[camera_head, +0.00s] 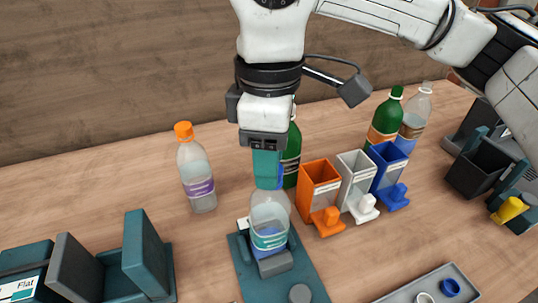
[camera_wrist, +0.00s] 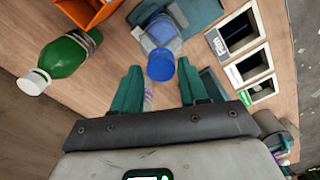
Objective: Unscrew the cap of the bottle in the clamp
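A clear bottle with a teal label (camera_head: 269,222) stands upright in the clamp (camera_head: 277,263) on a teal base plate. Its blue cap (camera_wrist: 160,65) shows in the wrist view, level with the fingertips and in the gap between them, with space on both sides. My gripper (camera_head: 266,185) is above the bottle, pointing down. Its teal fingers are open in the wrist view (camera_wrist: 160,72) and hold nothing. In the head view the fingers hide most of the bottle's neck and cap, so I cannot tell how far down they reach around it.
An orange-capped bottle (camera_head: 197,178) stands to the left. A green bottle (camera_head: 291,158) stands close behind my gripper. Orange (camera_head: 319,187), white (camera_head: 355,178) and blue (camera_head: 386,166) bins are to the right. A grey tray (camera_head: 400,298) at the front holds loose caps.

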